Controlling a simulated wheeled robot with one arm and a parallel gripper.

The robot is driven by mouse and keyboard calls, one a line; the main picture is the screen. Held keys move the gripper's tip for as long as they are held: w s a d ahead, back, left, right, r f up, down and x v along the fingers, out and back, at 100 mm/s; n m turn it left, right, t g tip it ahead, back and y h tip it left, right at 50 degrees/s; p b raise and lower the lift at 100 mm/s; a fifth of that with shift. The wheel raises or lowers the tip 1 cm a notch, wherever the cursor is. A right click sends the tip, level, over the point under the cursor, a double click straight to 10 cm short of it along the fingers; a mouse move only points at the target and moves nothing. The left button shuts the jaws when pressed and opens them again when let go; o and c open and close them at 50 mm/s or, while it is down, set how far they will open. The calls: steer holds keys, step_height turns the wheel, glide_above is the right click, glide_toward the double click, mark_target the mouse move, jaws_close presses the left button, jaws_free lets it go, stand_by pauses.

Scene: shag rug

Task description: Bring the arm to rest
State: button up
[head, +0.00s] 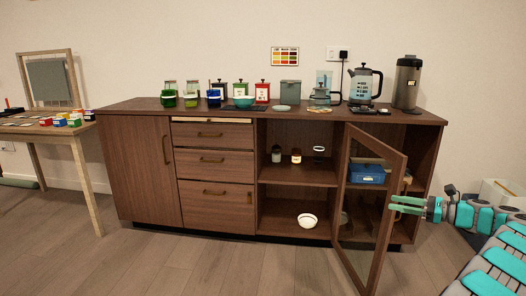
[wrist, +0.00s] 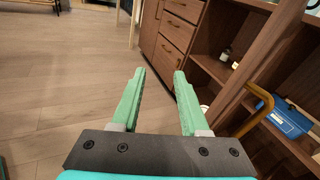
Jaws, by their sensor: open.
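My gripper (head: 408,204) is at the right in the head view, in front of the sideboard's right end and beside the ajar glass door (head: 369,205). In the wrist view its two green fingers (wrist: 157,98) stand apart with nothing between them. The door's brass handle (wrist: 250,117) is just right of the fingers in the wrist view, not held. My arm reaches in from the right edge of the head view.
The wooden sideboard (head: 150,165) holds jars, cups and a kettle (head: 364,83) on top. A blue box (head: 367,173) sits on a shelf behind the door, and a white bowl (head: 307,220) is on the bottom shelf. A table (head: 50,128) stands left. The floor (head: 230,262) in front is clear.

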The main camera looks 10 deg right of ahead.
steer(key=w+a+r+n+g+y, duration=0.1)
steer(key=a+r+n+g, duration=0.15)
steer(key=a, duration=0.85)
steer(key=w+a+r+n+g, duration=0.1)
steer(key=w+a+n+g, duration=0.15)
steer(key=a, duration=0.95)
steer(key=s+a+n+g+h, duration=0.1)
steer(key=s+a+n+g, duration=0.3)
steer(key=a, duration=0.5)
steer(key=s+a+n+g+h, duration=0.1)
steer(key=s+a+n, duration=0.3)
steer(key=a, duration=0.5)
steer(key=s+a+f+n+g+h, duration=0.2)
steer(key=s+a+n, duration=0.15)
steer(key=s, duration=0.65)
steer(key=s+a+f+n+g+h, duration=0.25)
steer(key=s+a, duration=0.25)
steer(key=s, duration=0.4)
steer(key=s+d+f+n+h, duration=0.2)
steer(key=s+n, duration=0.1)
steer(key=s, duration=0.5)
steer(key=s+d+f+n+h, duration=0.2)
steer(key=s+f+n+h, duration=0.1)
steer(key=s, duration=0.5)
steer(key=shift+s+f+n, duration=0.2)
steer(key=shift+s+n, duration=0.1)
steer(key=shift+n, duration=0.3)
steer(key=shift+d, duration=0.15)
